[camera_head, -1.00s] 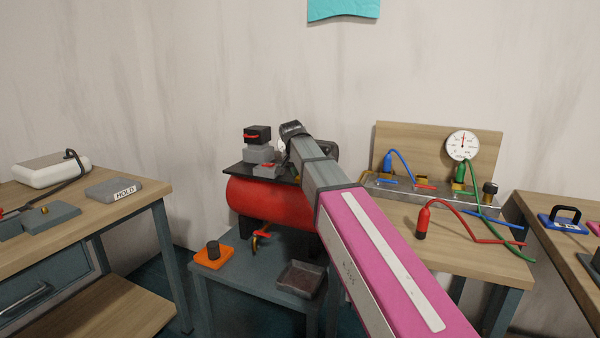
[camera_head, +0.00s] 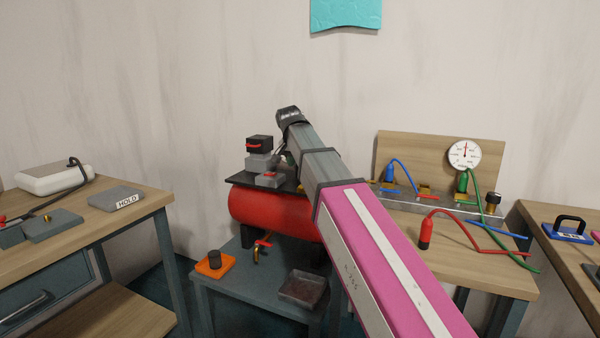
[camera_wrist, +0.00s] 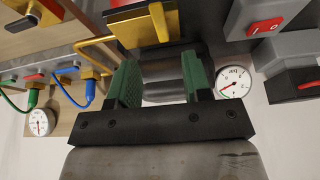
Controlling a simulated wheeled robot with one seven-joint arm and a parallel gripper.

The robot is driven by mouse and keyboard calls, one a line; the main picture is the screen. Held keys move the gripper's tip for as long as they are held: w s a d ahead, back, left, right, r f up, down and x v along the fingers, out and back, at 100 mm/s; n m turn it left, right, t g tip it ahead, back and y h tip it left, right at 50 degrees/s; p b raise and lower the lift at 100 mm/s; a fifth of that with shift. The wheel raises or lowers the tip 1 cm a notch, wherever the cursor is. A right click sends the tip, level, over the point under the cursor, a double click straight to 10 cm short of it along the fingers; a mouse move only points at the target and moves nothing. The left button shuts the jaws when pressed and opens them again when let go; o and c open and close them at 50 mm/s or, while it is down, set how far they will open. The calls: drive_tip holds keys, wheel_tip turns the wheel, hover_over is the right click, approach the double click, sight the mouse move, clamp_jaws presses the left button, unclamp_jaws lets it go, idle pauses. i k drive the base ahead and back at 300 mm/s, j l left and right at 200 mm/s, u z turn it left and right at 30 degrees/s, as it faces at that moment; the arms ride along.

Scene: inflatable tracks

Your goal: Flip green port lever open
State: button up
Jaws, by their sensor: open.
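The green port has a green plug (camera_head: 463,184) with a green hose on the metal manifold (camera_head: 405,206) of the right bench. The plug also shows at the left of the wrist view (camera_wrist: 33,96). Its lever is too small to make out clearly, so I cannot tell its position. My gripper (camera_wrist: 160,64) has two green-padded fingers, apart and empty, with a brass fitting (camera_wrist: 146,27) beyond them. It is away from the green plug, by the compressor. In the head view my arm hides the gripper.
The red compressor tank (camera_head: 268,211) stands on a low table with an orange block (camera_head: 214,263) and a dark tray (camera_head: 303,289). A blue plug (camera_head: 388,172) and loose red plug (camera_head: 425,234) are on the right bench. A gauge (camera_head: 464,154) is above the manifold.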

sight(458, 204)
drive_tip(key=k, duration=1)
